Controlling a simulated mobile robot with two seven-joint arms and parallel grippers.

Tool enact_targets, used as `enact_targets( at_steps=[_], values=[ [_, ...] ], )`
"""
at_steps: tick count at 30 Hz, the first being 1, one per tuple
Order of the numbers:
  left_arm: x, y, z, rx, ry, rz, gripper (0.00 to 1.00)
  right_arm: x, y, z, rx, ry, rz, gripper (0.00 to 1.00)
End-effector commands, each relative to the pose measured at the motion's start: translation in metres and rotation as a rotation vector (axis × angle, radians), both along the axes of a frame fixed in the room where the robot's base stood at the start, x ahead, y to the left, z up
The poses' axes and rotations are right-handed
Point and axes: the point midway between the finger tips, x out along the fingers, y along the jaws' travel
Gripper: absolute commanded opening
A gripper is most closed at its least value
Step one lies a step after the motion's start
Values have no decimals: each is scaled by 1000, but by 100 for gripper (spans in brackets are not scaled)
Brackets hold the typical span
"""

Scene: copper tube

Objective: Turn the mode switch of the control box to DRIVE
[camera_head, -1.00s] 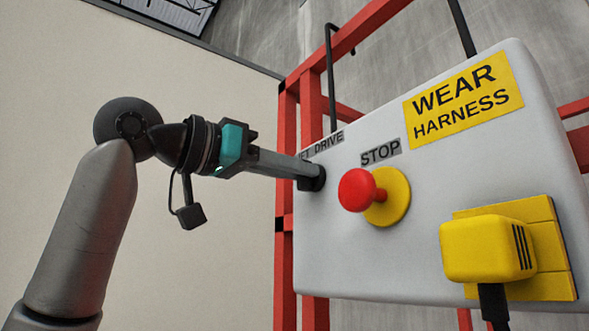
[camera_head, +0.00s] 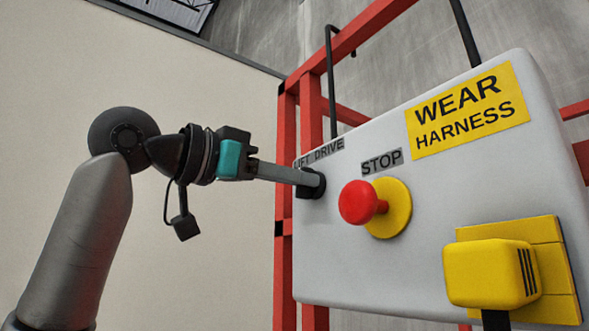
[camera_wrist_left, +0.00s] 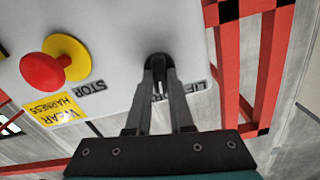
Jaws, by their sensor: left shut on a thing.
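The light grey control box (camera_head: 410,270) fills the right of the head view. Its black mode switch (camera_head: 313,184) sits at the box's left edge, under the LIFT DRIVE label (camera_head: 319,153). My left gripper (camera_head: 305,178) reaches in from the left and is shut on the switch. In the left wrist view the fingers (camera_wrist_left: 159,85) close around the black switch (camera_wrist_left: 158,62), and a white mark shows between them. The fingers partly cover the label there, and the switch's exact pointing direction is hard to tell. My right gripper is not in view.
A red STOP button (camera_head: 358,202) on a yellow disc sticks out just right of the switch. A yellow plug (camera_head: 488,273) juts from the lower right of the box. Red rails (camera_head: 285,200) stand behind the box. The space to the left is a bare beige wall.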

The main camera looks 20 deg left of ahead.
Motion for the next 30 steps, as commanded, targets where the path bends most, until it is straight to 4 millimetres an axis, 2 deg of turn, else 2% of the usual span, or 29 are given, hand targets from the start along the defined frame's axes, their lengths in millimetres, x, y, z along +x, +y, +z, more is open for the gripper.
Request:
enact_targets(
  at_steps=[3,15,30],
  values=[
    [0,0,2,76,-58,1,0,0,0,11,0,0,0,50],
    [-1,-1,1,299,-232,0,0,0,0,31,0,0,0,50],
    [-2,-2,-1,390,-305,0,0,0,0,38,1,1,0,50]
  ],
)
